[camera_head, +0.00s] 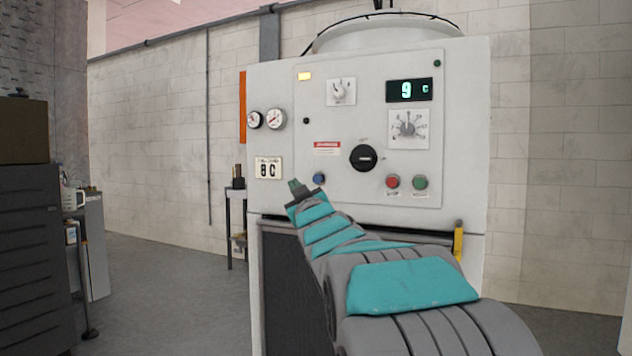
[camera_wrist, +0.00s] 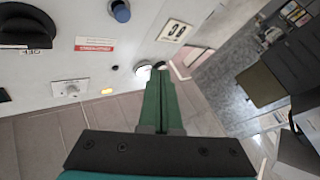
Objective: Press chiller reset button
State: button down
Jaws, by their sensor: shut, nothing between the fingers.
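The white chiller cabinet (camera_head: 365,225) stands ahead with its control panel facing me. A small blue button (camera_head: 319,179) sits low on the panel's left side; it also shows at the top of the wrist view (camera_wrist: 121,11). A red button (camera_head: 392,181) and a green button (camera_head: 420,182) sit to the right; their labels are too small to read. My gripper (camera_head: 294,184) is shut and empty, a little left of the blue button in the head view. Its green fingers (camera_wrist: 160,80) lie together in the wrist view, apart from the blue button in the picture.
A black rotary knob (camera_head: 363,157) sits right of the blue button. The display (camera_head: 409,90) shows 9 C. Two gauges (camera_head: 274,118) and a number plate (camera_head: 268,168) are at left. A yellow handle (camera_head: 458,241) is at lower right. A dark drawer cabinet (camera_head: 30,240) stands far left.

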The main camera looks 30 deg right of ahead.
aim_at(317, 179)
jog(key=shift+w+d+p, duration=0.8)
jog(key=shift+w+d, duration=0.1)
jog(key=shift+d, duration=0.25)
jog(key=shift+w+d+p, duration=0.85)
jog(key=shift+w+d, duration=0.05)
jog(key=shift+d, duration=0.3)
jog(key=shift+w+d+p, duration=0.8)
jog(key=shift+w+d, duration=0.1)
jog(key=shift+d, duration=0.25)
jog(key=shift+w+d, duration=0.15)
jog(key=shift+w+d, duration=0.15)
jog(key=shift+d, duration=0.05)
jog(key=shift+w+d+p, duration=0.25)
jog(key=shift+d+p, duration=0.1)
jog(key=shift+p, duration=0.15)
jog(key=shift+s+a, duration=0.1)
dwell(0.5)
jog(key=shift+s+a+b, duration=0.45)
jog(key=shift+a+b, duration=0.15)
